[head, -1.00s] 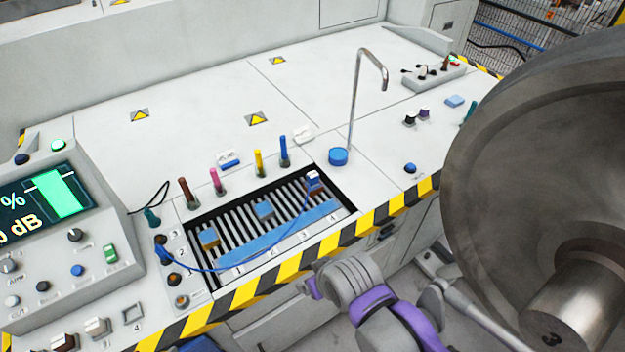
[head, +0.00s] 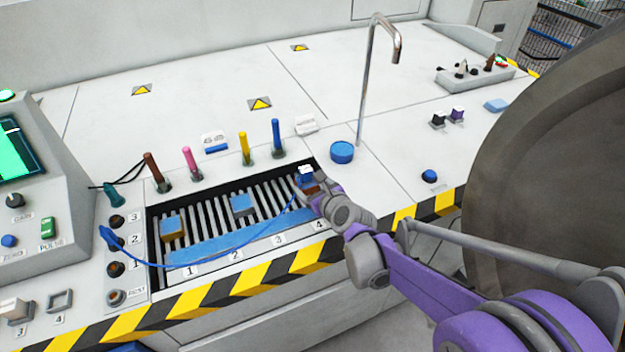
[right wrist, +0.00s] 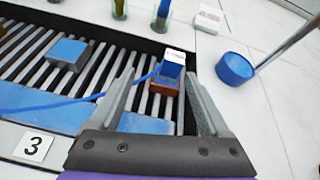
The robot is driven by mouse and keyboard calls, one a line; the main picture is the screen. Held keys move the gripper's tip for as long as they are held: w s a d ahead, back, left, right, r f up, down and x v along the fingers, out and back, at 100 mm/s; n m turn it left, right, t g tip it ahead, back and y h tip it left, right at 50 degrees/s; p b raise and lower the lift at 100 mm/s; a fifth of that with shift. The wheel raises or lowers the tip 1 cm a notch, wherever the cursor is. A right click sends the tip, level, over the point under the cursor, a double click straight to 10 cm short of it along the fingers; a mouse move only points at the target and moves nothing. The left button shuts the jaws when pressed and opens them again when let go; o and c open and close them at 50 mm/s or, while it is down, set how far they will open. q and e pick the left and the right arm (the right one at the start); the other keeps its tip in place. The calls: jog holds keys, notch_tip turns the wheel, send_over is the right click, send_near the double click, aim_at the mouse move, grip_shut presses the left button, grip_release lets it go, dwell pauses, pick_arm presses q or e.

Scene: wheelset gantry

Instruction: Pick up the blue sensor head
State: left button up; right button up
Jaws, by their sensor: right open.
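The blue sensor head (head: 305,173), with a white top, sits on a brown-orange block at the right end of the slatted tray (head: 270,205), by label 4. A blue cable (head: 225,258) runs from it to the sockets at left. In the right wrist view the sensor head (right wrist: 172,69) lies just ahead of the fingertips, between their lines. My right gripper (right wrist: 160,82) is open and empty, its fingers apart on either side. In the head view the right gripper (head: 316,192) is beside the sensor head and partly hides its block. My left gripper is not in view.
Other blocks, an ochre-sided one (head: 172,228) and a blue one (head: 242,205), sit in the tray. Coloured pens (head: 276,138) stand behind it. A blue round base (head: 342,152) with a bent metal pipe (head: 370,75) is at right. A large grey wheel (head: 560,180) fills the right.

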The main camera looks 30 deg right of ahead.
aim_at(306, 175)
jog(key=shift+w+d+f+m+h+b, duration=0.3)
jog(key=shift+w+d+f+m, duration=0.5)
jog(key=shift+d+m, duration=0.25)
jog(key=x, duration=0.4)
jog(key=shift+w+a+b, duration=0.15)
jog(key=shift+w+b, duration=0.2)
jog(key=shift+w, duration=0.05)
jog(key=x, duration=0.5)
jog(key=shift+w+d+b, duration=0.2)
jog(key=shift+w+b, duration=0.15)
jog(key=shift+w, duration=0.05)
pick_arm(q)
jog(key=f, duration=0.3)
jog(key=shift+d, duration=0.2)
pick_arm(e)
grip_shut()
